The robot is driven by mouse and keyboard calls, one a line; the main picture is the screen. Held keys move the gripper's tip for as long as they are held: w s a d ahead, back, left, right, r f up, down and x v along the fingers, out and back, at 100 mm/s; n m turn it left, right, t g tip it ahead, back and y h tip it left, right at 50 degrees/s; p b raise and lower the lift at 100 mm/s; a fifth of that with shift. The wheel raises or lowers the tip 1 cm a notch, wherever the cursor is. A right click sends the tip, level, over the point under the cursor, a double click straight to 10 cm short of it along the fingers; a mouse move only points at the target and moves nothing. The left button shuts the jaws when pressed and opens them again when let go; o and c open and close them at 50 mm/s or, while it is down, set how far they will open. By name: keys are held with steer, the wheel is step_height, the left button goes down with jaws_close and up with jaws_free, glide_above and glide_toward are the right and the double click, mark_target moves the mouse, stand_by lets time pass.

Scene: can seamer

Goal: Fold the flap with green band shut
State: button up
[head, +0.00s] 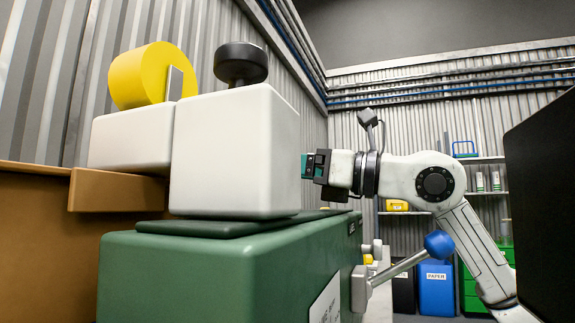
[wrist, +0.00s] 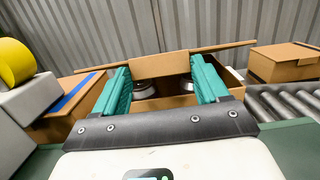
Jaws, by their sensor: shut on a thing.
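In the wrist view, my gripper (wrist: 162,82) has its two teal fingers set wide, one on each side of a brown cardboard flap (wrist: 160,66) on an open carton (wrist: 162,103). The jaws are shut on this flap; the exact contact is hard to see. I see no green band on it; the fingers and the dark bar of my gripper hide part of the carton. Round metal parts show inside. In the head view my gripper (head: 308,165) reaches left behind a white block, which hides its fingertips and the carton.
A cardboard piece with a blue band (wrist: 75,95) lies left of my fingers. A closed carton (wrist: 283,64) stands right, by a roller conveyor (wrist: 284,101). In the head view, a white block (head: 235,150) on a green machine (head: 200,275) and a blue-knobbed lever (head: 438,244) stand near my arm.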

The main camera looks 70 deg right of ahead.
steer(key=shift+w+f, duration=0.1)
steer(key=shift+f, duration=0.1)
steer(key=o, duration=1.5)
steer(key=shift+r, duration=0.1)
steer(key=s, duration=0.3)
steer(key=s+f+p, duration=0.1)
steer(key=s, duration=0.3)
steer(key=s+p, duration=0.1)
steer(key=s, duration=0.2)
steer(key=shift+s+d+f, duration=0.15)
steer(key=shift+s+f, duration=0.1)
steer(key=shift+s, duration=0.15)
